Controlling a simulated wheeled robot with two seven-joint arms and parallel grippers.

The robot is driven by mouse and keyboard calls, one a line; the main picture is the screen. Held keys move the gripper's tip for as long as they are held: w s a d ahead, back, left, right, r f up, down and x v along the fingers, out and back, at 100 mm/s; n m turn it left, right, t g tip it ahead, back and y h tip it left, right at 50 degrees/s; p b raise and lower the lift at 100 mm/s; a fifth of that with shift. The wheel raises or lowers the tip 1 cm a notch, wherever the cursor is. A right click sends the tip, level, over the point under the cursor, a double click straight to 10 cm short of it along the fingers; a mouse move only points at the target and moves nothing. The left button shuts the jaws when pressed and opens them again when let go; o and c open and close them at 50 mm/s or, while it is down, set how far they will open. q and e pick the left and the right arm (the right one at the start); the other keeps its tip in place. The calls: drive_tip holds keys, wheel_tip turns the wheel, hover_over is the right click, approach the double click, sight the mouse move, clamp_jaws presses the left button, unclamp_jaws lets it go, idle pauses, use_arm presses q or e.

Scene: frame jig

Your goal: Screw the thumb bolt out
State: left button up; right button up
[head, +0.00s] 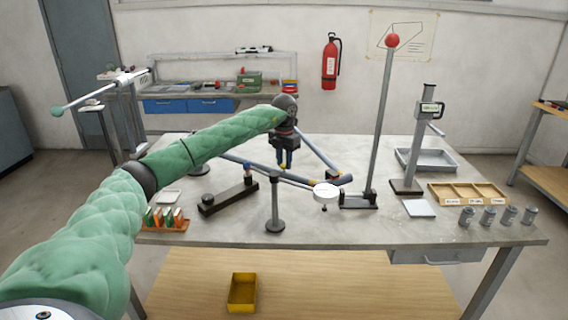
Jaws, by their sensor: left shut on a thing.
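My left gripper (286,160) points down over the back part of the tube frame (318,152) on the table. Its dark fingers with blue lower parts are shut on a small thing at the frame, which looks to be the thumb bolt. The fingers hide most of it, so I cannot tell how far it sits in its hole. The frame's grey tubes meet at an angle, and the front tube runs behind a round grey post (275,205). My right gripper is not in view.
A white round dial (326,191) stands at the frame's front right. A tall lever with a red ball (392,41) rises to its right. A black bar (228,198) and a rack of coloured pieces (166,220) lie left. A wooden tray (467,194) and several grey cylinders (488,217) stand right.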

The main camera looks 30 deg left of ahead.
use_arm(q)
drive_tip(key=n, duration=0.4)
drive_tip(key=shift+n+b, duration=0.3)
drive_tip(key=shift+b, duration=0.05)
drive_tip(key=n, duration=0.4)
drive_tip(key=shift+n, duration=0.5)
drive_tip(key=shift+n+b, duration=0.3)
drive_tip(key=shift+n, duration=0.2)
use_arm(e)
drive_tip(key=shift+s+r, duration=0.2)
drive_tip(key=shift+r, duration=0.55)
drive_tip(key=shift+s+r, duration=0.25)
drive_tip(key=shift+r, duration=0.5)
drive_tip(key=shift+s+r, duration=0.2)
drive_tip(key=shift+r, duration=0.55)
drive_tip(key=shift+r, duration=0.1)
use_arm(q)
drive_tip(key=o, duration=1)
